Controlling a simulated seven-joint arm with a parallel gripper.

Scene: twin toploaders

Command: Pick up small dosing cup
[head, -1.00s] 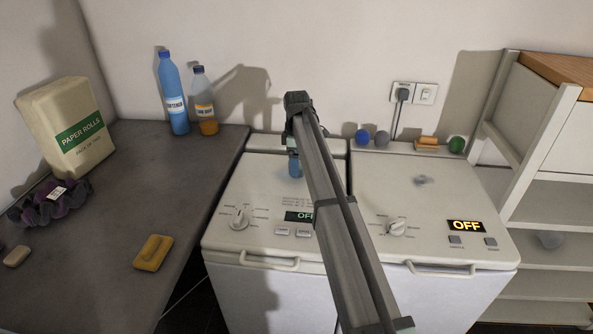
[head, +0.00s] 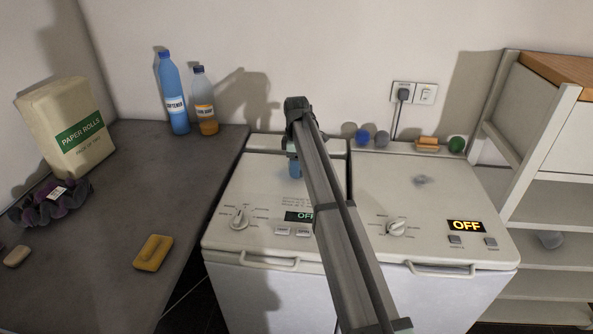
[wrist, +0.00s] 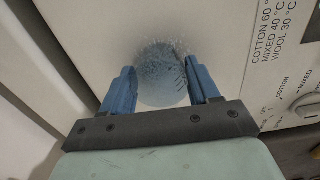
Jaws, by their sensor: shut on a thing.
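A small translucent grey-blue dosing cup (wrist: 160,82) sits between the two blue fingers of my gripper (wrist: 160,68) in the wrist view. The fingers are shut on its sides. In the head view my gripper (head: 295,169) points down over the back part of the left toploader's white lid (head: 262,180). There the cup is hidden by the fingers and my arm. I cannot tell whether the cup touches the lid.
The right toploader (head: 455,195) carries a small grey translucent thing (head: 423,181) on its lid. Balls and a sponge (head: 428,143) line its back edge. Two bottles (head: 173,95) stand on the dark counter (head: 110,220) at left. A shelf unit (head: 535,200) stands at right.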

